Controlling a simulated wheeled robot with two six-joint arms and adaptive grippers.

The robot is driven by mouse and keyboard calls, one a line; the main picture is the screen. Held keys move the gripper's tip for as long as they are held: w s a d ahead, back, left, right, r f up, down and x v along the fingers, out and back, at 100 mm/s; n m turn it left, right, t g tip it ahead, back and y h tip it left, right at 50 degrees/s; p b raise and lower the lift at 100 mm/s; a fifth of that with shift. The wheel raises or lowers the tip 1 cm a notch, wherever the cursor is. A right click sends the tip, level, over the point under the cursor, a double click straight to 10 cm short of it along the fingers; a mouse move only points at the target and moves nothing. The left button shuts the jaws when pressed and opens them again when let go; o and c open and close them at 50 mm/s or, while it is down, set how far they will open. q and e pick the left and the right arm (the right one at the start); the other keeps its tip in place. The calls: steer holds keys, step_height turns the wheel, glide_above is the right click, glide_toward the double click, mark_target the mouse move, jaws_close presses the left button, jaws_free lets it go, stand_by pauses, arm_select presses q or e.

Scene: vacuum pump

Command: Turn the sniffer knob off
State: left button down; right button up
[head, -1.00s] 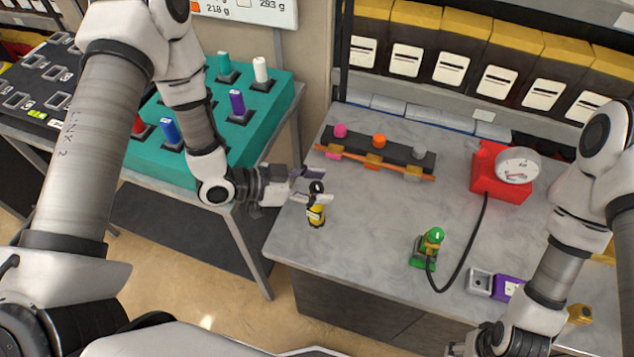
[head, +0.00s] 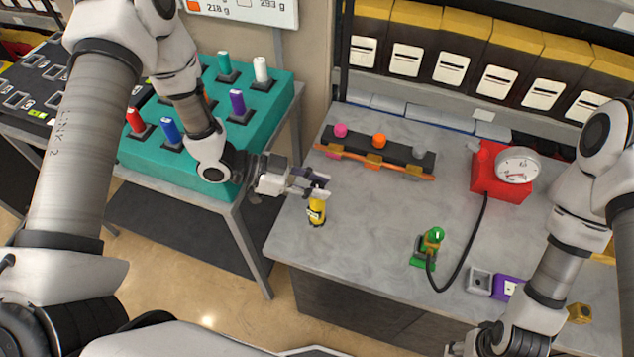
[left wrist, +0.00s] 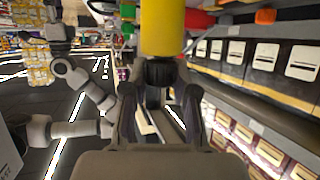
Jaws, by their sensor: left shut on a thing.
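The sniffer is a small upright yellow bottle-like body (head: 317,211) with a dark label, near the left edge of the grey table. Its black knob (left wrist: 160,71) shows in the left wrist view, against the yellow body (left wrist: 162,28). My left gripper (head: 315,186) is at the sniffer's top, its fingers on either side of the knob and shut on it. In the head view the fingers mostly hide the knob. Of my right gripper only a part shows at the bottom edge; its fingers are out of frame.
A black rack (head: 376,152) with pink, orange and grey knobs stands behind the sniffer. A red gauge box (head: 500,190) connects by a black hose to a green device (head: 428,247). A teal block (head: 200,150) with coloured pegs is at left. The table between is clear.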

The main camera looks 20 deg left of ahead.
mark_target(317, 184)
arm_select(q)
steer(key=shift+m+g+h, duration=0.3)
steer(key=shift+m+g, duration=0.8)
steer(key=shift+g, duration=0.3)
steer(key=c, duration=0.9)
jaws_free()
step_height(317, 184, up, 10)
steer(key=shift+s, duration=0.1)
